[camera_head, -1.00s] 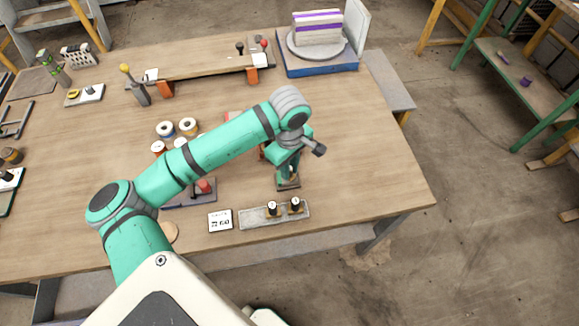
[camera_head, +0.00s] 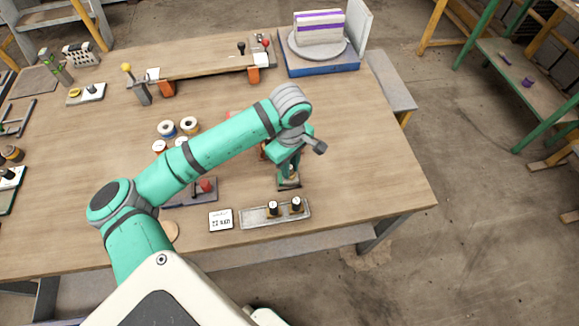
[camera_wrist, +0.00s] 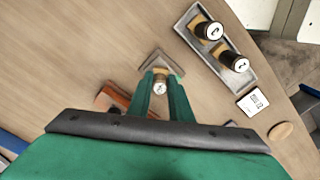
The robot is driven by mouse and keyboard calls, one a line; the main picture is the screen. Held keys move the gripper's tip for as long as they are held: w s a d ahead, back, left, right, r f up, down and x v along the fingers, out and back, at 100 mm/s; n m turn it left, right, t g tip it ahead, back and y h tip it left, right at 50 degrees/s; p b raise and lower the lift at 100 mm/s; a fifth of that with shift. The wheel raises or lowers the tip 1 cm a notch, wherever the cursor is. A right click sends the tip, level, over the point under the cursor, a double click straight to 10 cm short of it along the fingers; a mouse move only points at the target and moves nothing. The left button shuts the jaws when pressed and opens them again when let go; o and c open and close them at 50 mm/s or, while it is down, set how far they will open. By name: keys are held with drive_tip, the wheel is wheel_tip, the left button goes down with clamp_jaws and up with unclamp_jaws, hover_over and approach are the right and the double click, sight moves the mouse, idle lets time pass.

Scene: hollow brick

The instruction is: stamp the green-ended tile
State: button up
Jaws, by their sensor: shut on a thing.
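My gripper (camera_head: 288,174) points down over the right part of the table. In the wrist view, my gripper (camera_wrist: 163,90) is shut on a stamp (camera_wrist: 159,80) with a round, pale, marked top. The stamp is upright between the fingers. Beneath it is a small square grey-edged piece (camera_wrist: 148,64), also seen at the gripper's foot in the head view (camera_head: 290,186). I cannot tell whether the stamp touches it. No green end on a tile can be made out; the fingers hide part of that spot.
A grey tray (camera_head: 256,217) near the front edge holds two dark stamps (camera_head: 273,209) (camera_head: 296,204). A white card (camera_head: 220,220) lies left of it. An orange-brown block (camera_wrist: 118,98) is beside the gripper. Spools (camera_head: 189,125) stand behind my arm.

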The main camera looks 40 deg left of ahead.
drive_tip(key=shift+r, duration=3.15)
